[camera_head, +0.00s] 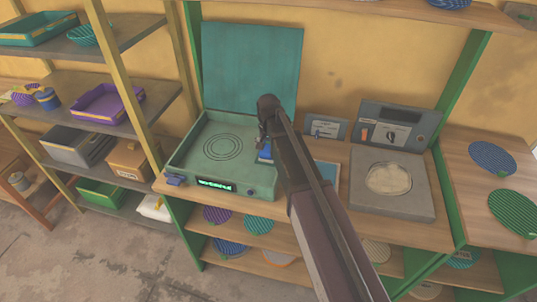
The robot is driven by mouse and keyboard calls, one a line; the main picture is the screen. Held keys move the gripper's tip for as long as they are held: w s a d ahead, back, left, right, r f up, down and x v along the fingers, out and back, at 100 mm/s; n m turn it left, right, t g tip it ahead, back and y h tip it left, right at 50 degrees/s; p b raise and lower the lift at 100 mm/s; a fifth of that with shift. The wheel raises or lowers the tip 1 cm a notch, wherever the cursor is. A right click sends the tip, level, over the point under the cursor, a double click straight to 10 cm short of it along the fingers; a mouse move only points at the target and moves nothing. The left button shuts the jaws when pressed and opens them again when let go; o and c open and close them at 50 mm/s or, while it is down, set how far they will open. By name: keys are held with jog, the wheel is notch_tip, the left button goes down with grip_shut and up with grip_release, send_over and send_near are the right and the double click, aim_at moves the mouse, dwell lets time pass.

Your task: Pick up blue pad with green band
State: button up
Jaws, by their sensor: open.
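My arm reaches up from the lower right, and my gripper (262,143) points down over the right side of the green press. The jaws are small in view and open. A small blue thing (265,154) shows just below the fingertips, at the press's right edge. It may be the blue pad, but my gripper and arm partly cover it and no green band can be made out. I cannot tell whether the fingers touch it. The press (190,165) has its teal lid (250,62) raised, rings on its plate and a lit green display in front.
A light blue flat panel (327,174) lies right of the press, partly behind my arm. A grey machine (390,205) with a pale round plate stands farther right. Ribbed discs (492,157) lie on the right counter. Shelves with trays and boxes (130,160) stand at left.

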aim_at(269, 147)
dwell(0.6)
jog(key=c, duration=1)
jog(key=shift+o, duration=0.2)
jog(key=shift+r, duration=0.15)
notch_tip(269, 147, up, 10)
jog(key=p, duration=1)
jog(key=shift+f, duration=0.2)
